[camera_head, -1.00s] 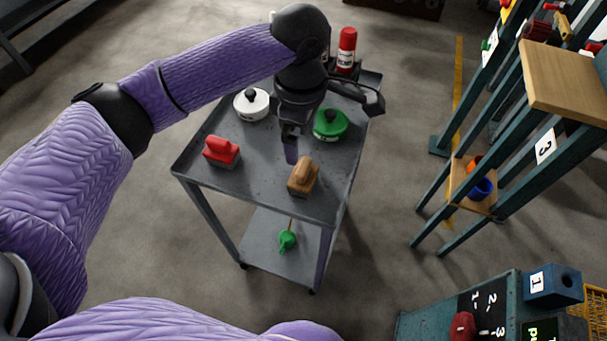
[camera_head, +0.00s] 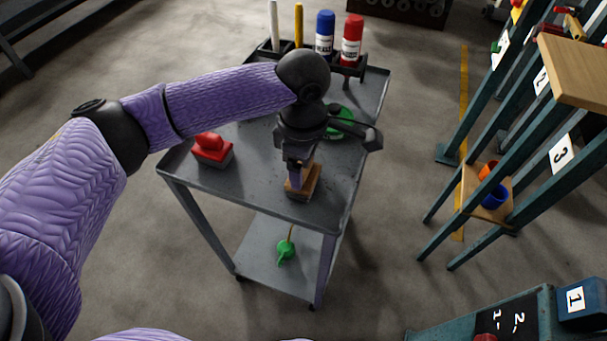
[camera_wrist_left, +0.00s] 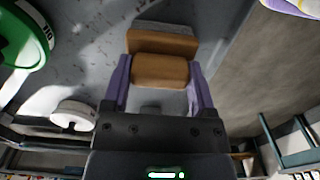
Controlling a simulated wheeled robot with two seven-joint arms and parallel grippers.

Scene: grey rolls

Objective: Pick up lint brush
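A brown wooden brush (camera_head: 303,186), which looks like the lint brush, lies on the top shelf of the grey cart (camera_head: 253,191) near its front edge. My left gripper (camera_head: 297,176) points down over it and hides part of it. In the left wrist view, the brush's handle (camera_wrist_left: 160,71) sits between the two purple fingers of my left gripper (camera_wrist_left: 160,80), one on each side. The fingers are apart, with the handle nearly filling the gap; firm contact is not clear. My right gripper is not in view.
A red block-shaped brush (camera_head: 211,149) lies to the left on the cart. A green round item (camera_head: 341,122) is partly hidden behind my gripper. Red (camera_head: 352,40) and blue (camera_head: 325,33) bottles stand in the rear rack. A shelf (camera_head: 572,70) stands to the right.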

